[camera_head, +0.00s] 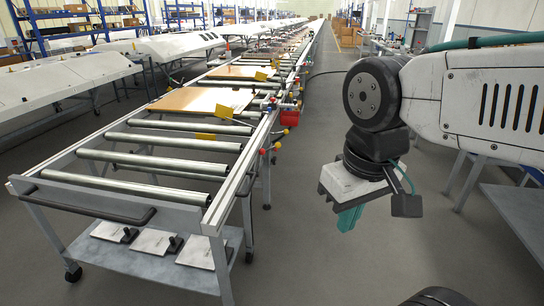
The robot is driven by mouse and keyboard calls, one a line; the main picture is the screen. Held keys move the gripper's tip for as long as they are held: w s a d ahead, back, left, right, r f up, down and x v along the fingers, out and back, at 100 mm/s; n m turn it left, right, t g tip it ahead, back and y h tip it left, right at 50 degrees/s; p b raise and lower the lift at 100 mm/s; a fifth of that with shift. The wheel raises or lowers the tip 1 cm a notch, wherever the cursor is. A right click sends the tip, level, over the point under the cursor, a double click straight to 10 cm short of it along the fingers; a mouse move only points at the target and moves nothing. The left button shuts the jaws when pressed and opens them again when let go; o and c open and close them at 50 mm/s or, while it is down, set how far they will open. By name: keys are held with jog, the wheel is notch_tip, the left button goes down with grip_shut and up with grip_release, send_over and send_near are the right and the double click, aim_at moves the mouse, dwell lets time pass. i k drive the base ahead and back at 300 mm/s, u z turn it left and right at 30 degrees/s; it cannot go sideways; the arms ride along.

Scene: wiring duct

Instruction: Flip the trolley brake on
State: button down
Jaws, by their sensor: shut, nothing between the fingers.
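A grey roller trolley (213,216) stands at the left front, with bare metal rollers on top and a black push handle at its near end. A black caster wheel (73,273) shows at its near left leg. I cannot make out a brake lever or whether it is on or off. My gripper (349,218) hangs in the air to the right of the trolley, pointing down, with teal fingers. It is shut and empty, apart from the trolley.
Orange boards (203,102) lie on the rollers farther back. Red and yellow knobs (289,118) stick out from the line's right side. White pads (151,242) lie on the trolley's lower shelf. A blue-legged table (520,210) stands at right. The floor between is clear.

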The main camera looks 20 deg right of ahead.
aim_at(262, 151)
jog(key=u, duration=0.25)
jog(key=i, duration=1.15)
jog(key=z, duration=0.85)
